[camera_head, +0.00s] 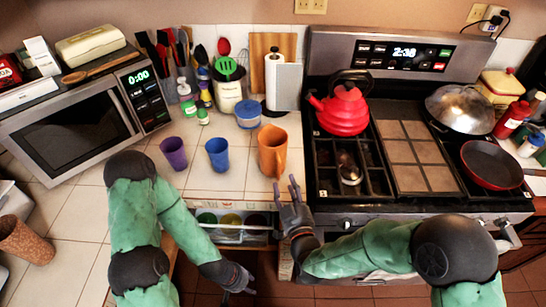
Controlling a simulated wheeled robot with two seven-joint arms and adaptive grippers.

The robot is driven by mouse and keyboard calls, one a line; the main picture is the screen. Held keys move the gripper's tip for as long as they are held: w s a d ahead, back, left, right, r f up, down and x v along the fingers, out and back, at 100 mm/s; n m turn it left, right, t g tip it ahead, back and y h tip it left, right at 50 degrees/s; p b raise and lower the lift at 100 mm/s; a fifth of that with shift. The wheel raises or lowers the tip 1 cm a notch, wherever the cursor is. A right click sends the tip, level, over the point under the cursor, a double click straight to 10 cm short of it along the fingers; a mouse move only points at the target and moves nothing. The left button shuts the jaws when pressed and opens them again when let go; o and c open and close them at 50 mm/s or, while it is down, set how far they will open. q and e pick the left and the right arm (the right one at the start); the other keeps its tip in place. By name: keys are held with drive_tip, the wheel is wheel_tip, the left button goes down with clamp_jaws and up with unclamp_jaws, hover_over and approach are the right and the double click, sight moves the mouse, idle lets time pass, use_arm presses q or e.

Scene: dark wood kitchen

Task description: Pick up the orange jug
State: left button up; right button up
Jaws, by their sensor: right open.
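The orange jug (269,152) stands upright on the tiled counter, just left of the stove, with its handle toward the right. My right gripper (286,186) is open and empty, just in front of the jug and slightly to its right. Its fingers point toward the back, and a small gap seems to separate them from the jug. My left gripper (247,281) is low in front of the counter, below the open drawer. Its fingers are dark and small, so I cannot tell whether it is open.
A blue cup (217,154) and a purple cup (174,153) stand left of the jug. An open drawer (233,237) with several coloured items juts out below the counter edge. The stove (415,204) carries a red kettle (343,112). A cutting board (270,46) leans behind.

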sight(280, 170)
drive_tip(key=shift+x, duration=0.95)
drive_tip(key=shift+a+b+x, duration=0.1)
drive_tip(key=shift+b+x, duration=0.35)
drive_tip(key=shift+x, duration=0.85)
drive_tip(key=shift+a+b+x, duration=0.15)
drive_tip(key=shift+b+x, duration=0.25)
drive_tip(key=shift+x, duration=0.9)
clamp_jaws()
